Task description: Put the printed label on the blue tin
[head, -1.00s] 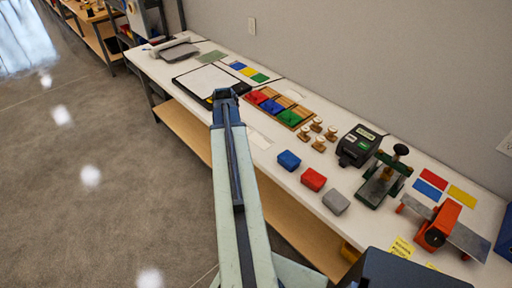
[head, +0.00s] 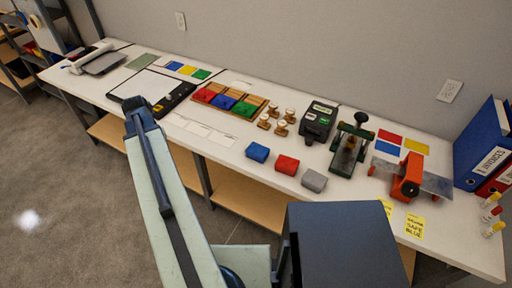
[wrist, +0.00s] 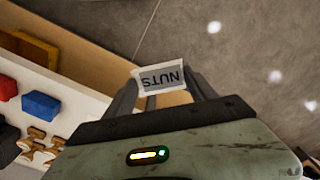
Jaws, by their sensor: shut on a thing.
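The blue tin (head: 257,152) is a small block-like box near the table's front edge, left of a red tin (head: 287,165) and a grey tin (head: 314,180). It also shows at the left of the wrist view (wrist: 41,105). My gripper (wrist: 163,98) is shut on a white label (wrist: 161,76) printed NUTS, which appears upside down in the wrist view. The label is held apart from the blue tin, with floor and the table's lower shelf behind it. In the head view my arm's end hides the gripper and label.
The white table (head: 228,174) holds stamps (head: 278,122), a dark label printer (head: 318,121), a green press (head: 350,145) and an orange tool (head: 407,178). Colored pads sit in a wooden tray (head: 228,101). Bare floor lies left.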

